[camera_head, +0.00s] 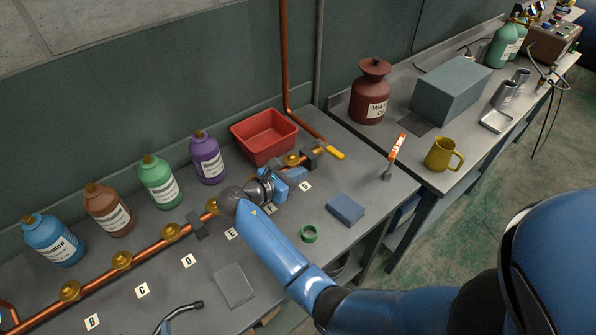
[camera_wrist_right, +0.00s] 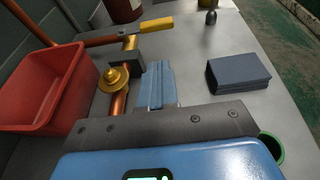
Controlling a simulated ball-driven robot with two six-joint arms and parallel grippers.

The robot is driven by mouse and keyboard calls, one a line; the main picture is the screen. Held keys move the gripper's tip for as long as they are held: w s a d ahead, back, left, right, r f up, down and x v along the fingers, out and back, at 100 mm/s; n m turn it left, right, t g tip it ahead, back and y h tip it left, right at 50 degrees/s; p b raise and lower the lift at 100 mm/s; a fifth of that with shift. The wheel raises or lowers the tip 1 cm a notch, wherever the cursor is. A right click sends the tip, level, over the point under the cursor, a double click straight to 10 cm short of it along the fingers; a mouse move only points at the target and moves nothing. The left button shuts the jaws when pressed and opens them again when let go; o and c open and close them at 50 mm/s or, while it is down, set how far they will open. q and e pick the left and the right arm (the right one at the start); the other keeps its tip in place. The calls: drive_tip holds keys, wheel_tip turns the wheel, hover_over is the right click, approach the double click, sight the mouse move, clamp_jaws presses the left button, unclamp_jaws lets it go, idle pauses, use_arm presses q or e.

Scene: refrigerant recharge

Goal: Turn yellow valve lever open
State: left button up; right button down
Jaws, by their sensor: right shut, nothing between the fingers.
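The valve lever with the yellow grip (camera_head: 331,152) is at the far right end of the copper pipe (camera_head: 150,253) on the bench. It lies across the pipe. In the right wrist view the lever (camera_wrist_right: 156,25) is at the top, its grip pointing right. My right gripper (camera_head: 298,173) is above the bench beside the pipe, short of the lever and not touching it. In the right wrist view its blue fingers (camera_wrist_right: 157,82) are shut together and empty, right of a brass fitting (camera_wrist_right: 114,80). My left gripper is not in view.
A red bin (camera_head: 265,153) stands behind the pipe near the lever. Several labelled bottles (camera_head: 160,190) line the wall.

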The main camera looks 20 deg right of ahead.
drive_tip(key=p, duration=0.1)
approach(333, 156)
drive_tip(key=x, duration=0.4)
drive_tip(key=shift+w+d+f, duration=0.1)
drive_tip(key=shift+d+f, duration=0.25)
drive_tip(key=shift+w+d, duration=0.35)
drive_tip(key=shift+d, duration=0.4)
drive_tip(key=shift+p, duration=0.35)
